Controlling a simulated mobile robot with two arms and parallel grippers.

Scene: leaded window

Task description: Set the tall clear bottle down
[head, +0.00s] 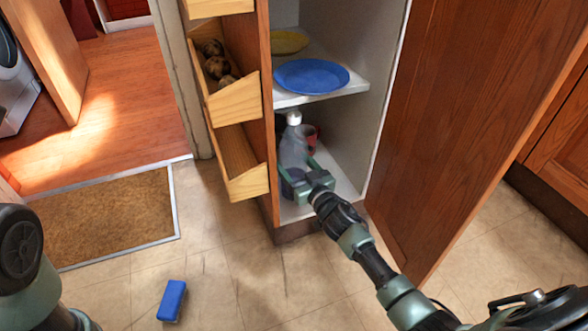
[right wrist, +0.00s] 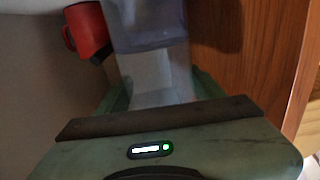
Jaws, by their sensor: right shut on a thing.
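The tall clear bottle (head: 293,148) with a pale cap stands upright in the lower compartment of the open cupboard. My right gripper (head: 302,178) reaches into the cupboard and is shut on the bottle low on its body. In the right wrist view the bottle (right wrist: 152,68) shows between the fingers. The gripper hides the bottle's base in the head view, and I cannot tell whether it touches the shelf (head: 345,190). My left gripper is out of view; only part of that arm shows.
A red mug (right wrist: 88,30) stands close behind the bottle. Above, a shelf (head: 350,82) holds a blue plate (head: 312,76) and a yellow plate (head: 289,42). The open cupboard door (head: 460,110) is at right, wooden bins (head: 238,170) at left. A blue block (head: 172,300) lies on the floor.

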